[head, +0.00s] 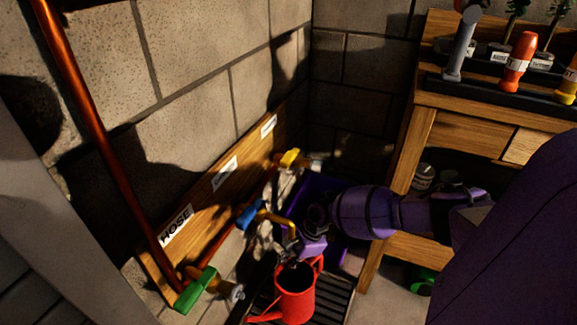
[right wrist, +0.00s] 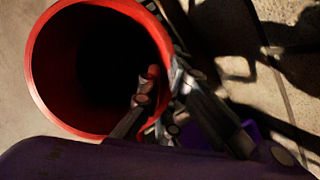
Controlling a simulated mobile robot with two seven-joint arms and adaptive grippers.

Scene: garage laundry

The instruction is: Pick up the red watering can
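The red watering can (head: 295,298) stands upright over a dark slatted grate at the bottom middle of the head view, its spout toward the lower left. Its round open mouth and red rim (right wrist: 32,62) fill the left of the right wrist view; its inside is dark. My right gripper (head: 297,262) reaches down at the can's top. In the wrist view its fingers (right wrist: 165,80) converge on the rim, one inside the mouth and one outside, with the can's wall pinched between them. The exact contact is in shadow. My left gripper is not in view.
A wooden board with taps, including a green-handled tap (head: 197,290), runs along the left wall. A purple crate (head: 312,190) sits behind my right gripper. A copper pipe (head: 100,140) slants down the left.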

